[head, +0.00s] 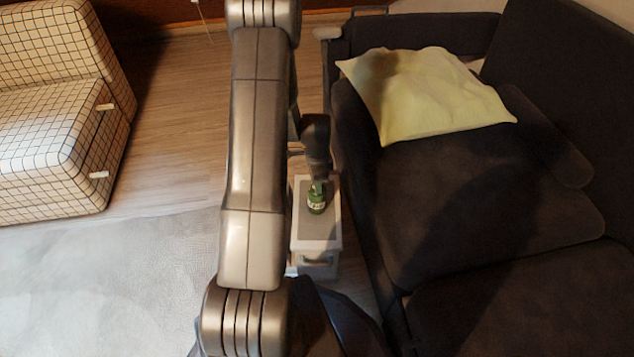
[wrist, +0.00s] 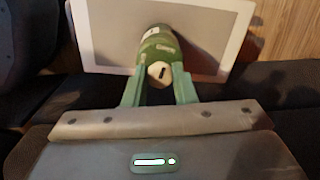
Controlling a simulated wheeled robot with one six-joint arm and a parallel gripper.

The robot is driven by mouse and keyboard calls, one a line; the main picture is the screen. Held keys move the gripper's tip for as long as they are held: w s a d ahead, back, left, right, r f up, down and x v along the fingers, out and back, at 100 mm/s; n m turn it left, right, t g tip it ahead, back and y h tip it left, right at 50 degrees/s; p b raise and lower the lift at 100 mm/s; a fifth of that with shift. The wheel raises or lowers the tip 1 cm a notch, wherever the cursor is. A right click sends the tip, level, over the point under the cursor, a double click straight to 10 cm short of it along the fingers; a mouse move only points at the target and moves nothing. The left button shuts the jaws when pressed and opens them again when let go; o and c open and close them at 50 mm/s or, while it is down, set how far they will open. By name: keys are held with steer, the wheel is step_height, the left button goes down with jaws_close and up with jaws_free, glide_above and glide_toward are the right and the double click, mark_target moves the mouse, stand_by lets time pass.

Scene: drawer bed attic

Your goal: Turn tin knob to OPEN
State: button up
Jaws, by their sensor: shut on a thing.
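The tin (head: 316,203) is small, green and round with a pale label band, and stands upright on a small white side table (head: 301,243). It also shows in the wrist view (wrist: 158,42), with a cream knob (wrist: 160,73) carrying a dark mark on its near end. My gripper (wrist: 159,84) has its two green fingers on either side of the knob and is shut on it. In the head view my gripper (head: 317,183) comes down onto the tin from above. I cannot read any OPEN mark or the knob's setting.
A dark sofa (head: 480,210) with a yellow cushion (head: 430,92) stands close to the table's right. A checked sofa piece (head: 55,110) is at the far left. Wooden floor (head: 180,120) and a grey rug (head: 120,280) lie open on the left.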

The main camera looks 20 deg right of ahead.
steer(key=shift+m, duration=0.4)
steer(key=o, duration=0.9)
steer(key=shift+c, duration=0.2)
step_height(320, 180, up, 14)
steer(key=p, duration=0.4)
steer(key=shift+p, duration=0.3)
steer(key=shift+f, duration=0.2)
